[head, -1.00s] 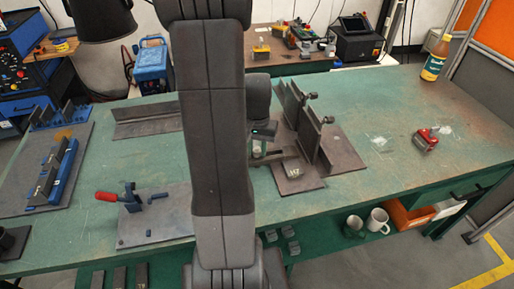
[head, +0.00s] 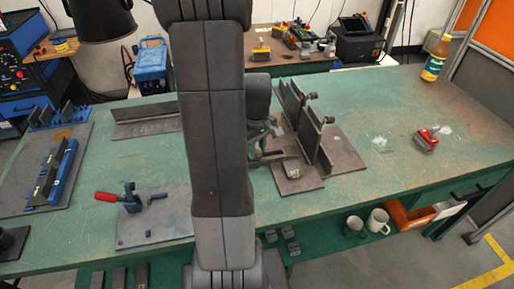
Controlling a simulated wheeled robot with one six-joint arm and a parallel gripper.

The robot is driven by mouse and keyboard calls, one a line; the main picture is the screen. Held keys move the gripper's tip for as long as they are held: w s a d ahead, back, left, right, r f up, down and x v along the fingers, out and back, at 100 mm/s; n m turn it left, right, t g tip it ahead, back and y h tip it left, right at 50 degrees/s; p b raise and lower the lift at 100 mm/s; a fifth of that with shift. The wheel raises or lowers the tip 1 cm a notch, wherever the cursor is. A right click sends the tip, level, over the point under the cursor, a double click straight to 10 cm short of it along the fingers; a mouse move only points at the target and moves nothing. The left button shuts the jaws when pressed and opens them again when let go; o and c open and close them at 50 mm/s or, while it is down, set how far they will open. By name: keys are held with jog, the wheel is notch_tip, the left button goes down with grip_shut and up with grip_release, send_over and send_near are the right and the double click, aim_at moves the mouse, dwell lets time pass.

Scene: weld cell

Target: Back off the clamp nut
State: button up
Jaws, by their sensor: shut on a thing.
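My gripper (head: 266,152) is at the left side of a dark fixture (head: 343,155) with upright plates, partly hidden behind my arm. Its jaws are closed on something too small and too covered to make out. I cannot pick out the clamp nut for certain. Dark knobs stick out on the right of the upright plates, one high (head: 312,96) and one lower (head: 328,119). A separate blue clamp (head: 131,197) with a red handle (head: 105,196) stands on a grey plate (head: 165,225) at the front left, away from my gripper.
The green bench (head: 375,100) is mostly clear to the right, with a red-and-grey object (head: 426,139) and a yellow-brown bottle (head: 435,58). A dark angle piece (head: 145,122) lies behind the grey plate. A blue fixture (head: 55,172) is at far left. Mugs (head: 377,220) stand below.

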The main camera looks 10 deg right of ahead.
jog(key=n, duration=0.6)
jog(key=shift+w+n, duration=0.1)
jog(key=shift+n, duration=0.2)
jog(key=n, duration=0.6)
jog(key=shift+r, duration=0.1)
jog(key=shift+n, duration=0.4)
jog(key=o, duration=1)
notch_tip(320, 180, up, 14)
jog(key=shift+f+p, duration=0.1)
jog(key=shift+p, duration=0.35)
